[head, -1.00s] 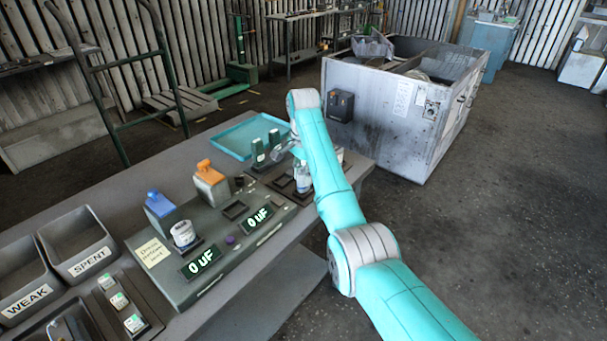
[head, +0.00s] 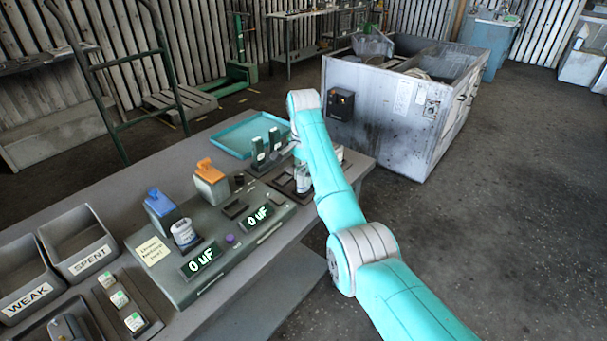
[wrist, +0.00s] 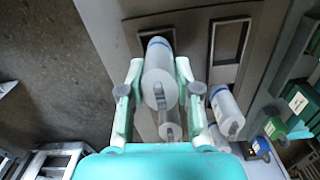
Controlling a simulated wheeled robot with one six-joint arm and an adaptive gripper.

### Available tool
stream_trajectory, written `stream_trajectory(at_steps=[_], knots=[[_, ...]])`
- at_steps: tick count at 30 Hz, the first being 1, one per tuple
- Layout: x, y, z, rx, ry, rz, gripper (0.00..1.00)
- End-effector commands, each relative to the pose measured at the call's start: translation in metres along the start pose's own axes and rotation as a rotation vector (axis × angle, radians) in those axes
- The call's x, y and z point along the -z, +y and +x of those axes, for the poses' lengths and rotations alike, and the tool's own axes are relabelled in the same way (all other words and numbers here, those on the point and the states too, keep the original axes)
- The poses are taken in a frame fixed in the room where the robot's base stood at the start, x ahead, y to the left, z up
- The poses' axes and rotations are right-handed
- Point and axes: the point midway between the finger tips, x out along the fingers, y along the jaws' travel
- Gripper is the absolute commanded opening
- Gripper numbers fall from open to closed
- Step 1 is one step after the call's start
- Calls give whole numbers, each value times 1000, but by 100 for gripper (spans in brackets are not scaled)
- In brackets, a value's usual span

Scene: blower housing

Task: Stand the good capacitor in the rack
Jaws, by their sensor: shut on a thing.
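My gripper (wrist: 160,92) is shut on a pale capacitor (wrist: 158,62) with a blue band at its far end, seen between the two fingers in the wrist view. In the head view the held capacitor (head: 304,183) is over the dark rack (head: 283,183) at the right end of the bench. The rack (wrist: 225,50) also shows in the wrist view, with rectangular openings. I cannot tell whether the capacitor's lower end is inside an opening. A second pale capacitor (wrist: 226,112) with a blue band stands just right of my gripper.
Another capacitor (head: 183,233) sits in the left tester socket beside the blue lever (head: 159,203). Both displays (head: 202,258) read 0 uF. The orange lever's socket (head: 235,208) looks empty. WEAK (head: 25,297) and SPENT (head: 88,262) bins stand left. A teal tray (head: 235,140) lies behind the rack.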

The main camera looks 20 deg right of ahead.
Motion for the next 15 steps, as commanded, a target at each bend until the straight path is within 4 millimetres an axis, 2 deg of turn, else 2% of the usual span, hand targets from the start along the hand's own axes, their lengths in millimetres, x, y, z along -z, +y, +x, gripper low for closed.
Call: stream_trajectory(at_steps=[15], knots=[[0,0,9,0,0,0,8]])
